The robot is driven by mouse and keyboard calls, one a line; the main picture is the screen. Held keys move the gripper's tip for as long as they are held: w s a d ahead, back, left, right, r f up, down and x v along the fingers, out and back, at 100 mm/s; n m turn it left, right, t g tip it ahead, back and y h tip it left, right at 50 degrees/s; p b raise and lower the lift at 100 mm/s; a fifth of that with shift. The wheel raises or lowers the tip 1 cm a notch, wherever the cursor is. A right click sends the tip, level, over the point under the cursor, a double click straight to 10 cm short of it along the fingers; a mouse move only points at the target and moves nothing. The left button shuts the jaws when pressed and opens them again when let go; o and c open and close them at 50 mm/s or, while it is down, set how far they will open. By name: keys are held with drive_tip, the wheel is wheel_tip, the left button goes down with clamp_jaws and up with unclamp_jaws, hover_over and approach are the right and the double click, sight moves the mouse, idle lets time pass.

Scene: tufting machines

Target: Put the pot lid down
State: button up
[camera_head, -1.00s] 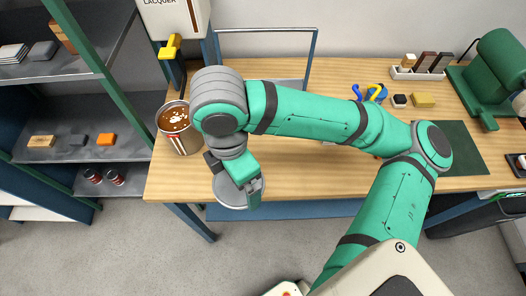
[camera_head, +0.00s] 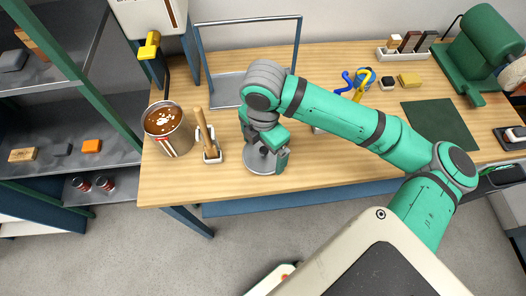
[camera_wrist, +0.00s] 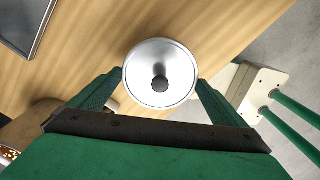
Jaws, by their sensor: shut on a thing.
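The pot lid (camera_head: 256,165) is a round silver disc with a dark knob. In the head view it is at the table's front edge, partly hidden by my gripper (camera_head: 268,154). In the wrist view the lid (camera_wrist: 160,51) sits between the two green fingers of my gripper (camera_wrist: 160,88), which is shut on it near its rim. The lid looks level and over the wood; I cannot tell whether it touches the table. The open pot (camera_head: 176,144), with brown liquid inside, stands to the left of the lid on the table.
A wooden-handled tool (camera_head: 206,124) in a white holder stands between the pot and the lid. A metal frame stand (camera_head: 231,89) is behind. Blue and yellow items (camera_head: 362,80) lie at the back. Bare wood (camera_head: 230,180) surrounds the lid. A shelf (camera_head: 60,100) is at left.

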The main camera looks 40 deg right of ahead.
sight(265, 155)
drive_tip(key=f, duration=0.3)
drive_tip(key=shift+w+d+f, duration=0.1)
drive_tip(key=shift+w+d, duration=0.1)
drive_tip(key=shift+d, duration=0.15)
drive_tip(key=shift+a+f, duration=0.15)
drive_tip(key=shift+f, duration=0.15)
drive_tip(key=shift+f, duration=0.1)
drive_tip(key=o, duration=0.7)
drive_tip(key=shift+f, duration=0.1)
wheel_tip(265, 155, up, 12)
drive_tip(key=shift+r, duration=0.25)
